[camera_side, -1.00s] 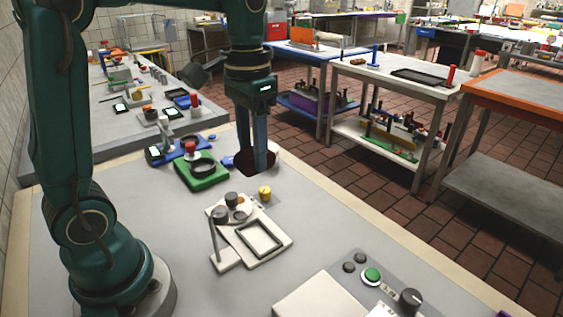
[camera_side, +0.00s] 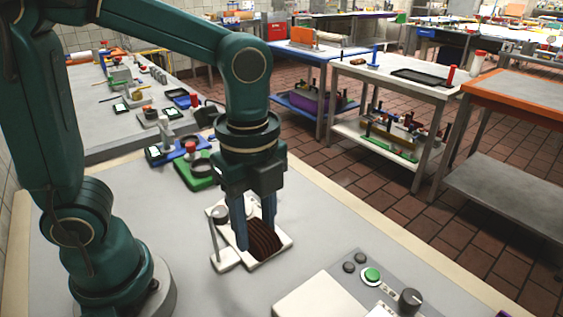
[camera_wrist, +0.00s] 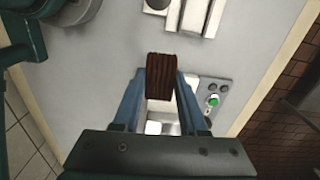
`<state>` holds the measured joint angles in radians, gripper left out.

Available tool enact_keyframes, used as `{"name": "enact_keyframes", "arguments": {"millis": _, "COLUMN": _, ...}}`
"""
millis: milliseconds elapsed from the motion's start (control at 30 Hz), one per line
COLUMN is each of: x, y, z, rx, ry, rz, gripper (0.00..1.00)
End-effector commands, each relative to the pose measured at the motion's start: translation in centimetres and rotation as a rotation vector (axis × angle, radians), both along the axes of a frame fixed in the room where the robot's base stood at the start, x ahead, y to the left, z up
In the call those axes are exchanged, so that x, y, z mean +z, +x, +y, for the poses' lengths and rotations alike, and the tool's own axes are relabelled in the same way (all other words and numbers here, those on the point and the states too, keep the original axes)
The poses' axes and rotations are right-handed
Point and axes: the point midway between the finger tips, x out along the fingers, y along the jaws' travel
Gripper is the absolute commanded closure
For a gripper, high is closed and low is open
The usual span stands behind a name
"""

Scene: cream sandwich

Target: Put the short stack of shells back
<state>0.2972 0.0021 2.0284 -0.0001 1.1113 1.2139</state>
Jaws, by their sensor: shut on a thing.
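My gripper (camera_side: 256,225) is shut on a short stack of dark brown shells (camera_side: 264,240). Several shells stand side by side between the fingers, with their ridged edges showing.
A green stand (camera_side: 200,182) and a blue stand (camera_side: 160,153) are at the back left of the table. A panel with a green button (camera_side: 372,274) and a dark knob (camera_side: 410,299) lies at the front right. Bare table lies between.

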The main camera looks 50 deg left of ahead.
Motion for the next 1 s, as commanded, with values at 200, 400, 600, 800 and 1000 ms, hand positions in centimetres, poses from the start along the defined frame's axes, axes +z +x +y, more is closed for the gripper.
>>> {"name": "enact_keyframes", "arguments": {"millis": 200, "x": -0.2, "y": -1.2, "z": -1.6, "rx": -0.067, "ry": 0.000, "rz": 0.000, "gripper": 1.00}}
{"name": "enact_keyframes", "arguments": {"millis": 400, "x": -2.2, "y": -2.9, "z": -4.4, "rx": -0.074, "ry": 0.003, "rz": 0.005, "gripper": 1.00}}
{"name": "enact_keyframes", "arguments": {"millis": 600, "x": -4.5, "y": -4.8, "z": -7.7, "rx": -0.072, "ry": 0.004, "rz": 0.004, "gripper": 1.00}}
{"name": "enact_keyframes", "arguments": {"millis": 800, "x": -6.4, "y": -6.3, "z": -10.5, "rx": -0.067, "ry": 0.002, "rz": 0.002, "gripper": 1.00}}
{"name": "enact_keyframes", "arguments": {"millis": 1000, "x": -7.5, "y": -6.7, "z": -11.3, "rx": -0.060, "ry": 0.002, "rz": 0.001, "gripper": 1.00}}
